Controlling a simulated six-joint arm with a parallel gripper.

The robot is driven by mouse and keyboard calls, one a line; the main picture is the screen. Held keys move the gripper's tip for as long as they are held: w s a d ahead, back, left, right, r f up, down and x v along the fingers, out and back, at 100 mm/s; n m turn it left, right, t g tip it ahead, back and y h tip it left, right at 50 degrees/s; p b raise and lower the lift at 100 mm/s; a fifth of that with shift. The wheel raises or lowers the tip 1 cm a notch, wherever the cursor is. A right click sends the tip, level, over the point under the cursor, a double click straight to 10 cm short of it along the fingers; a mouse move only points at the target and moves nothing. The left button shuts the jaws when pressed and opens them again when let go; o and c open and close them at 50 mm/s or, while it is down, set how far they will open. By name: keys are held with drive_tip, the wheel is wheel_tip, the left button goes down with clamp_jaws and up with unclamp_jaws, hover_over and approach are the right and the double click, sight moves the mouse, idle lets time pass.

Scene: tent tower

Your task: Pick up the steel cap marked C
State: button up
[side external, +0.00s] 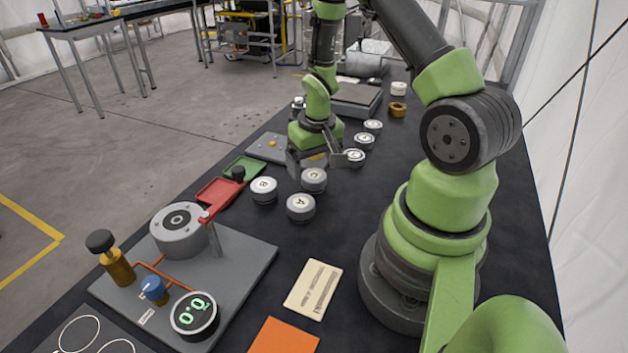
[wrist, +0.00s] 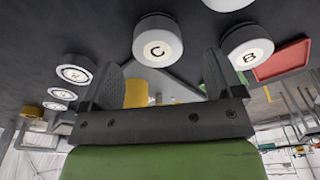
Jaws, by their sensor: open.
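The steel cap marked C (side external: 313,180) is a short round metal cap with a white lettered top. It stands on the dark table, just in front of my gripper (side external: 317,166) in the side view. In the wrist view cap C (wrist: 157,42) lies ahead of the fingertips, roughly between them. My gripper is open and low, its fingers spread wide with nothing held. I cannot tell whether a finger touches the cap.
Cap B (side external: 264,190) and cap A (side external: 300,208) stand close to cap C. Several similar caps (side external: 354,158) stand behind to the right. A red tray (side external: 216,192), a green tray (side external: 246,166) and a gauge rig (side external: 193,315) are to the left. A cream card (side external: 313,289) lies in front.

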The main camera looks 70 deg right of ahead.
sight(314, 175)
drive_tip(key=shift+d+f, duration=0.15)
drive_tip(key=shift+f, duration=2)
drive_tip(key=shift+c, duration=0.3)
drive_tip(key=c, duration=1.1)
